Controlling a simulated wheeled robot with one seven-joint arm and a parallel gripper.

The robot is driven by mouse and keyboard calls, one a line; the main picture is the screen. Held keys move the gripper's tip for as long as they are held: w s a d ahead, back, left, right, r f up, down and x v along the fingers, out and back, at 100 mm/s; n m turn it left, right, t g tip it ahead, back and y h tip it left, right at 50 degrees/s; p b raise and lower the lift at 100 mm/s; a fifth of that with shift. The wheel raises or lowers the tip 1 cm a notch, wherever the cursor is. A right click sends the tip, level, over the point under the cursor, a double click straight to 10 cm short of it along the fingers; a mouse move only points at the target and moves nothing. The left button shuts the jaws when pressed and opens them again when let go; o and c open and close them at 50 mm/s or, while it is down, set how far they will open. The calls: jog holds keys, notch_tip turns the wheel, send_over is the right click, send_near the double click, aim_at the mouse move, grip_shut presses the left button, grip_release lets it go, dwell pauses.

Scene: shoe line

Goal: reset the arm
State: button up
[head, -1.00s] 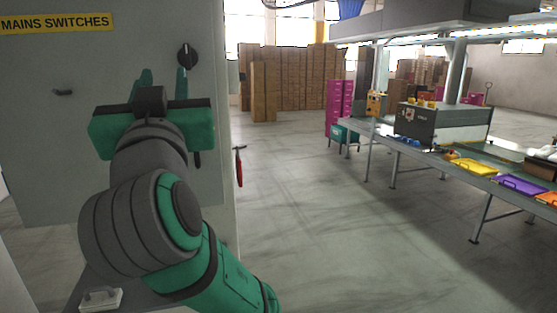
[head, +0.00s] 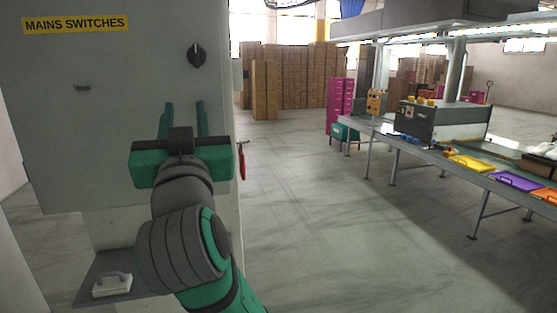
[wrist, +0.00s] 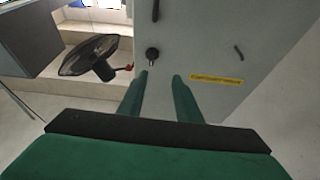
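My gripper (head: 183,122) is in front of the grey electrical cabinet (head: 105,150), below its black rotary switch (head: 197,54). Its two green fingers stand apart with nothing between them. In the wrist view my gripper (wrist: 161,78) is open and empty, its fingers pointing at the cabinet door (wrist: 225,55). The black rotary switch (wrist: 152,54) shows just beyond the fingertips there. The fingers look apart from the switch, but the exact gap is hard to tell.
The cabinet carries a yellow "MAINS SWITCHES" label (head: 76,25) and a small handle (head: 82,87). A grey ledge (head: 128,268) with a white block (head: 111,284) juts out below. A conveyor line (head: 440,160) with coloured trays stands at right. The floor (head: 300,210) between is clear.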

jog(key=w+d+f+m+g+h, duration=0.1)
jog(key=d+f, duration=0.2)
jog(key=f, duration=1.5)
jog(key=w+d+f+m+g+h, duration=0.1)
jog(key=d+f+m, duration=0.1)
jog(key=f, duration=1.5)
jog(key=s+d+f+h, duration=0.1)
jog(key=s+f, duration=0.1)
jog(key=f, duration=0.3)
jog(key=s+d+f, duration=0.2)
jog(key=s+f, duration=0.1)
jog(key=f, duration=0.3)
jog(key=s+d+f+m+g+h, duration=0.15)
jog(key=s+d+f, duration=0.25)
jog(key=s+f, duration=1.2)
jog(key=s+d+f+g, duration=0.1)
jog(key=s+d, duration=0.1)
jog(key=s, duration=0.8)
jog(key=s+d+f+n+g+h, duration=0.1)
jog(key=s+d, duration=0.1)
jog(key=s, duration=0.8)
jog(key=shift+s+f, duration=0.3)
jog(key=shift+f, duration=0.05)
jog(key=shift+n+h, duration=0.25)
